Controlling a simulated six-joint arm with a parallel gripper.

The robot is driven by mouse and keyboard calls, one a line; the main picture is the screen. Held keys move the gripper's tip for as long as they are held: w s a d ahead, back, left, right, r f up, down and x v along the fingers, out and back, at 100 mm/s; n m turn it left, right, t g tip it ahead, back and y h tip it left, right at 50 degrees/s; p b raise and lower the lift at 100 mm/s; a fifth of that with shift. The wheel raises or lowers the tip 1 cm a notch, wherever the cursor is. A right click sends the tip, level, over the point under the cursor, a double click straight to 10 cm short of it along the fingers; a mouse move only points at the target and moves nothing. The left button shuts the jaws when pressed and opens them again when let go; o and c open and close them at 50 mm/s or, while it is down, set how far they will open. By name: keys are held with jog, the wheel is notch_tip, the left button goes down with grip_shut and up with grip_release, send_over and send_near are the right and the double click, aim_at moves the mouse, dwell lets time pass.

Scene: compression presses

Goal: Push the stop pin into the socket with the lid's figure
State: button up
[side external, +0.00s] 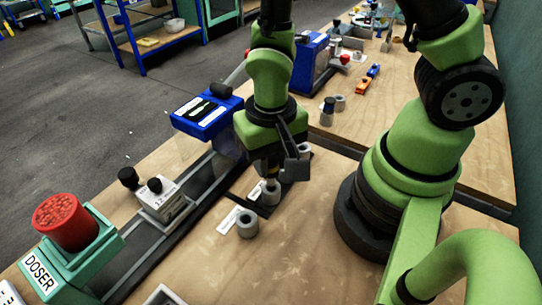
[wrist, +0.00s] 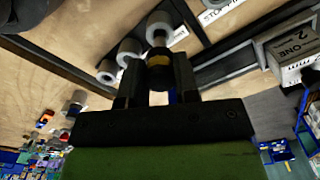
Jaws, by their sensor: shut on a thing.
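My gripper (side external: 272,172) is shut on the stop pin, low over the row of grey ring sockets. An empty socket (side external: 247,224) stands nearer the camera. The blue press lid (side external: 207,116) bears a black figure on white, too small to identify.
A white block (side external: 160,200) with black knobs sits on the rail left of the sockets. A green doser with a red top (side external: 66,222) stands front left. A second blue press (side external: 310,58) is behind.

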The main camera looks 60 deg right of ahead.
aim_at(271, 176)
jog(key=shift+f, duration=2.1)
jog(key=o, duration=1)
notch_tip(271, 176, up, 10)
